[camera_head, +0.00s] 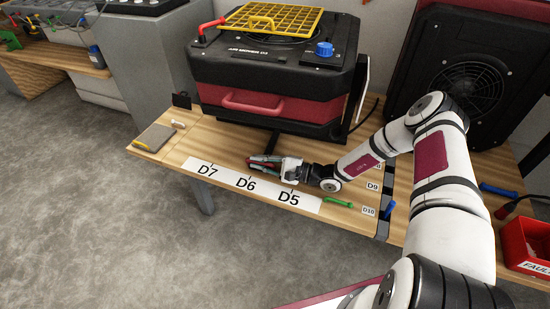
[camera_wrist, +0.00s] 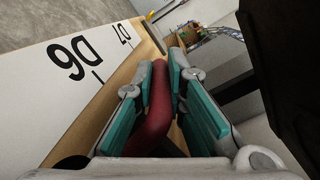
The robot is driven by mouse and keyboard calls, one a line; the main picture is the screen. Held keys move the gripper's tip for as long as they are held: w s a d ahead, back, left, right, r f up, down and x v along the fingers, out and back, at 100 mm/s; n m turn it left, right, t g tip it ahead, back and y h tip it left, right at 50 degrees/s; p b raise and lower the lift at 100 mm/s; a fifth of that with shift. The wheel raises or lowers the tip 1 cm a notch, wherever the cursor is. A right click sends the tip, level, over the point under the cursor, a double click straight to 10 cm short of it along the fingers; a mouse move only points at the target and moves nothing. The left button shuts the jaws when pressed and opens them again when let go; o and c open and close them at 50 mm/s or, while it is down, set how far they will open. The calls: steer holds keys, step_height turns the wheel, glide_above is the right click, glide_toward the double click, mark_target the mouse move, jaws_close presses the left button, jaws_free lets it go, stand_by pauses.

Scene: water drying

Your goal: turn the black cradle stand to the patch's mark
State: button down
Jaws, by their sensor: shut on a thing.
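A black bar (camera_head: 273,141), seemingly part of the black cradle stand, reaches out from under the black and red air mover (camera_head: 270,100) toward the bench's front. My gripper (camera_head: 262,160) is shut on a red grip (camera_wrist: 155,105), which shows between its teal finger pads in the wrist view; it appears to be at the bar's front end. The white strip (camera_head: 222,181) with marks D7, D6 and D5 lies along the bench's front edge. My gripper is just behind it, near the D6 and D5 marks. Most of the stand is hidden under the air mover.
A yellow grille (camera_head: 270,20) lies on top of the air mover. A green-handled tool (camera_head: 338,202) lies right of the strip, a grey pad (camera_head: 154,138) at the bench's left end. A red bin (camera_head: 525,240) and a second fan unit (camera_head: 470,85) stand at the right.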

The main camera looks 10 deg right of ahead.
mark_target(273, 167)
steer(key=shift+w+a+m+t+h+p, duration=0.4)
steer(key=shift+w+a+m+t+p, duration=0.25)
steer(key=shift+a, duration=0.35)
steer(key=c, duration=1.6)
jaws_free()
steer(key=shift+r, duration=0.1)
steer(key=shift+v, duration=3.7)
